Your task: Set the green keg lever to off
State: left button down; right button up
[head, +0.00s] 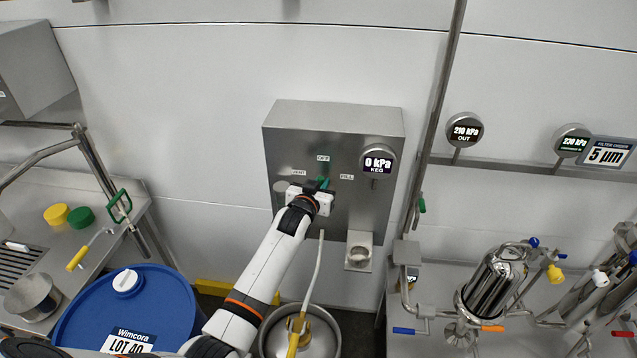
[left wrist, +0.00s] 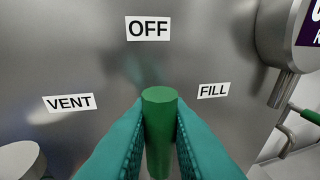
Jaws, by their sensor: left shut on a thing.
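The green keg lever (left wrist: 159,130) stands between the teal fingers of my left gripper (left wrist: 160,145) in the left wrist view, and the fingers are shut on it. The lever's round end lies below the OFF label (left wrist: 148,28), between VENT (left wrist: 69,102) on the left and FILL (left wrist: 213,90) on the right. In the head view, my left gripper (head: 318,187) is at the front of the steel keg panel (head: 335,118), mostly covering the lever. The KEG gauge (head: 377,161) reads 0 kPa. My right gripper does not show.
A keg (head: 325,335) with a hose stands below the panel. A blue drum (head: 170,300) is at the lower left. A steel cup holder (head: 359,252) sticks out below the gauge. A vertical pipe (head: 432,130) and tank fittings stand on the right.

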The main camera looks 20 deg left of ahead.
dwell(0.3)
pick_arm(q)
jog(key=c, duration=1.4)
grip_release()
jog(key=s, duration=0.4)
jog(key=s+r+b, duration=0.1)
jog(key=s, duration=0.2)
jog(key=s+r, duration=0.1)
jog(key=s, duration=0.3)
jog(key=shift+s+d+r, duration=0.1)
jog(key=shift+s+d, duration=0.25)
jog(key=shift+d, duration=0.05)
